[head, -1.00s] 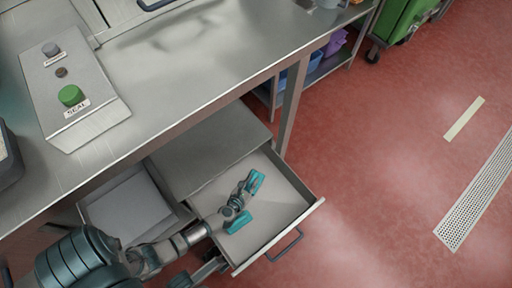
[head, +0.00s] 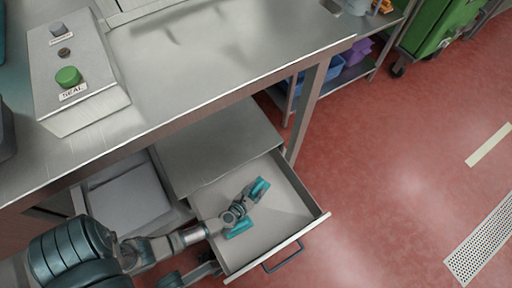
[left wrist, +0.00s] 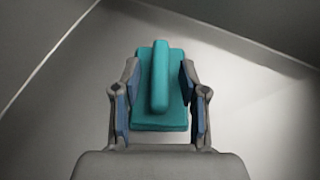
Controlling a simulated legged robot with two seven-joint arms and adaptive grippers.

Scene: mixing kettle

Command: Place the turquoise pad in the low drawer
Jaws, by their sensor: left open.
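The turquoise pad (left wrist: 160,112) has a raised ridge along its middle and shows between the fingers of my left gripper (left wrist: 159,80) in the left wrist view. The fingers are open, one on each side of the ridge, with gaps to it. In the head view my left gripper (head: 238,208) is inside the open low drawer (head: 290,212), and turquoise parts of the pad (head: 239,229) show beside it. The pad appears to lie on the drawer floor; its middle is hidden by the gripper.
A steel table (head: 190,60) with a control box (head: 75,75) stands above the drawer. Another open compartment (head: 130,200) is to the left. A shelf with a blue bin (head: 325,70) and a green wheeled bin (head: 430,30) stand beyond. Red floor is clear on the right.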

